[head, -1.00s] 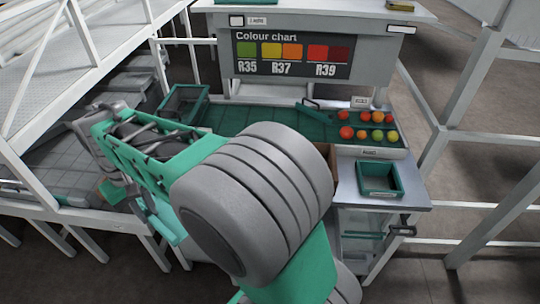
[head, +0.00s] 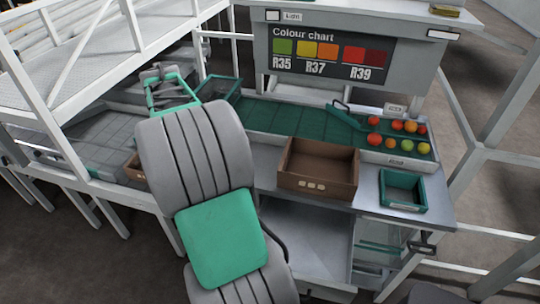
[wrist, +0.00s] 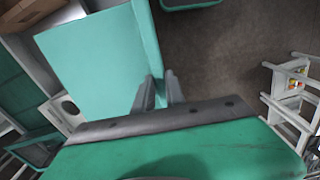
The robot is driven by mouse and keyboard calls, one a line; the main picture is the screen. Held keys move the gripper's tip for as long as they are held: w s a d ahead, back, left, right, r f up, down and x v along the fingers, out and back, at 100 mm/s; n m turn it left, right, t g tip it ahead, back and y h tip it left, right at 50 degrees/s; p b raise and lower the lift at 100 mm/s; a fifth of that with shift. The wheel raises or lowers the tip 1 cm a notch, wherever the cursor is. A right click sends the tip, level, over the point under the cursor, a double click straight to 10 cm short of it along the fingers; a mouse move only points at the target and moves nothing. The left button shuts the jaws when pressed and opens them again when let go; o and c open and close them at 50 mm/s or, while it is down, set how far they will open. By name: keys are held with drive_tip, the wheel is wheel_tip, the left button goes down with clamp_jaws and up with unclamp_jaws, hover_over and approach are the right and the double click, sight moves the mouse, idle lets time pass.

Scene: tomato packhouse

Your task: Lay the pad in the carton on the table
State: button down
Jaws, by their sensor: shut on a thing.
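The carton (head: 318,182) is an open brown box on the grey table (head: 268,168), in the middle of the head view, and its visible inside looks empty. In the wrist view, my gripper (wrist: 161,76) is shut on the pad (wrist: 92,62), a flat, light teal sheet. The fingers pinch it near one edge, and its broad face spreads to the left of them. I cannot make out the pad or the fingertips in the head view, where my arm covers much of the left middle. The carton is not clear in the wrist view.
A small green crate (head: 402,192) stands right of the carton. Behind it is a green sorting tray (head: 270,117) with several red, orange and green tomatoes at its right end. A colour chart (head: 330,55) hangs above. A white railing (head: 140,40) and conveyor are at left.

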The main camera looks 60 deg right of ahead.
drive_tip(key=s+d, duration=0.2)
drive_tip(key=d, duration=0.1)
drive_tip(key=s+d+f, duration=0.1)
drive_tip(key=s+d, duration=0.1)
drive_tip(key=d, duration=0.2)
drive_tip(key=s+d+f+b, duration=0.1)
drive_tip(key=s+d, duration=0.1)
drive_tip(key=d, duration=0.2)
drive_tip(key=shift+s+d+f, duration=0.1)
drive_tip(key=shift+s, duration=0.05)
drive_tip(key=s+d+f+n+b, duration=0.1)
drive_tip(key=s+d+f, duration=0.1)
drive_tip(key=s+d, duration=0.85)
drive_tip(key=s+d+f+b, duration=0.1)
drive_tip(key=s+d+f, duration=0.35)
drive_tip(key=s, duration=1.05)
drive_tip(key=shift+n, duration=0.3)
drive_tip(key=f+b, duration=0.1)
drive_tip(key=d+f+b, duration=0.1)
drive_tip(key=b, duration=0.1)
drive_tip(key=f+b, duration=0.1)
drive_tip(key=f, duration=0.1)
drive_tip(key=shift+d+f, duration=0.1)
drive_tip(key=shift+d, duration=0.3)
